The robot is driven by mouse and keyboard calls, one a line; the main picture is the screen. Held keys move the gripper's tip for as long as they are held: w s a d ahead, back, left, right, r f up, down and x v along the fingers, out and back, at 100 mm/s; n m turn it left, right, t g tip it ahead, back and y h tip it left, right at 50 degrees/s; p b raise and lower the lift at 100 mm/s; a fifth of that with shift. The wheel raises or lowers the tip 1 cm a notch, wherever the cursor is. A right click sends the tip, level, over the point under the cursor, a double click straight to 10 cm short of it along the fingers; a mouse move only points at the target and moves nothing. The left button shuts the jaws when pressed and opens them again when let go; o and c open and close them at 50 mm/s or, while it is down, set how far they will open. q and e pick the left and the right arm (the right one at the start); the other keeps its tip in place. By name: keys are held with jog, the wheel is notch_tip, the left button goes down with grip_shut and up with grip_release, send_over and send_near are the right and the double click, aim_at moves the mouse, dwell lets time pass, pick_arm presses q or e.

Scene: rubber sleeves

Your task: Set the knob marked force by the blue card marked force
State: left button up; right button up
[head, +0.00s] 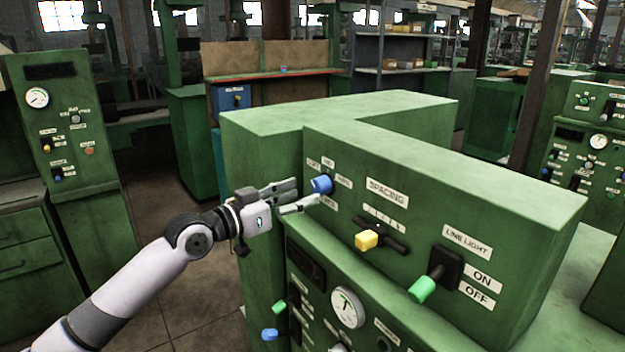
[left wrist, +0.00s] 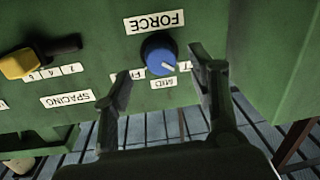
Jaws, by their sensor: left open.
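The blue force knob (head: 321,184) sits on the upper left of the green machine's front panel, with small labels around it. In the left wrist view the knob (left wrist: 160,54) shows a white pointer line, and a FORCE plate (left wrist: 154,22) is beside it. My left gripper (head: 297,195) is open, with its fingers pointing at the knob. In the left wrist view the fingers stand on either side of the knob, apart from it. I see no blue card marked force here. My right gripper is not in view.
Right of the knob are a yellow spacing lever (head: 367,240) and a green line light lever (head: 424,288). Below are a gauge (head: 347,308) and more small levers. A second green cabinet (head: 62,130) stands at the left, with open floor between.

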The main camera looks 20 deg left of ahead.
aim_at(315, 189)
pick_arm(q)
jog(key=shift+p+x, duration=0.55)
jog(key=shift+x, duration=1.6)
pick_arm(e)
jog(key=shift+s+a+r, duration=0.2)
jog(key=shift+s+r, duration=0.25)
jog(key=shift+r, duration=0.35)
pick_arm(q)
jog(key=shift+c, duration=0.2)
jog(key=c, duration=1.1)
jog(key=shift+f+b, duration=0.15)
jog(key=shift+b, duration=0.4)
jog(key=m+b, duration=0.5)
jog(key=b, duration=0.2)
jog(key=shift+a+f+m+b, duration=0.1)
jog(key=shift+f+m+b, duration=0.05)
jog(key=shift+m+b, duration=0.25)
jog(key=m+b, duration=0.2)
jog(key=m, duration=0.1)
jog(key=shift+h+b, duration=0.35)
jog(key=shift+h, duration=0.05)
jog(key=shift+m+b, duration=0.3)
jog(key=shift+m, duration=0.4)
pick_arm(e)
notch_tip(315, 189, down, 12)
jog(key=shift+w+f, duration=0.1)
